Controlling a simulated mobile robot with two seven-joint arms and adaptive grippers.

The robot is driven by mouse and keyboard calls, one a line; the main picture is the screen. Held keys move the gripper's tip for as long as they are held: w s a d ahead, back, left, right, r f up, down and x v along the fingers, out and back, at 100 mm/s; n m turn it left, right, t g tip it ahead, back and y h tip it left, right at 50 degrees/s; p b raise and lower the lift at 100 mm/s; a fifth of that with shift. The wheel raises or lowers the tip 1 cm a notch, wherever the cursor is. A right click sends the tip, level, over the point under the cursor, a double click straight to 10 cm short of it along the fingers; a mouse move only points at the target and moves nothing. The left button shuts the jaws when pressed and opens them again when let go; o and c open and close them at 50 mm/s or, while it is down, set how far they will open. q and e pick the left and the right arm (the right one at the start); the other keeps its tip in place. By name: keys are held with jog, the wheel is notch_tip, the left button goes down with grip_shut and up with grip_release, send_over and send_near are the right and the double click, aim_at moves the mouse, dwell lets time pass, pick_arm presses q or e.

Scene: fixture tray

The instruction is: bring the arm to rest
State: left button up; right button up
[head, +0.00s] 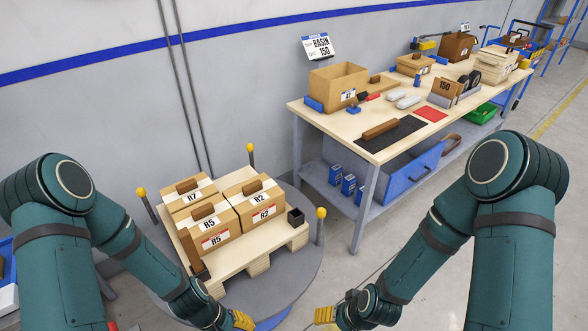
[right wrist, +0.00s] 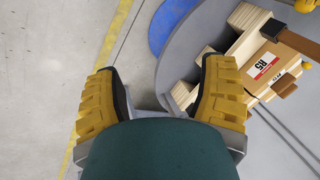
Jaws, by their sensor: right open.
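My right gripper (head: 326,315) is low at the bottom of the head view, to the right of the round grey platform and apart from the boxes. In the right wrist view my right gripper (right wrist: 160,98) shows two yellow fingers spread wide, with only floor and the platform's edge between them. My left gripper (head: 243,320) shows its yellow tip at the bottom edge in front of the platform. Its jaws are too cut off to tell their opening.
Several cartons (head: 208,228) marked R5, R2 and R7 stand on a wooden pallet (head: 258,250) on the grey platform (head: 307,275), with yellow-topped posts (head: 320,213). A workbench (head: 345,125) with boxes and tools stands behind at right. The floor (head: 420,310) between it and my right arm is clear.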

pick_arm(q)
jog(key=w+d+r+m+t, duration=0.2)
jog(key=d+r+m+t, duration=0.1)
jog(key=d+m, duration=0.2)
notch_tip(320, 180, down, 10)
jog(key=s+b, duration=0.1)
jog(key=b, duration=0.9)
jog(key=shift+s+y, duration=0.3)
jog(key=shift+y, duration=0.1)
pick_arm(e)
notch_tip(320, 180, down, 10)
jog(key=s, duration=0.2)
jog(key=shift+a+g, duration=0.2)
jog(key=shift+g, duration=0.1)
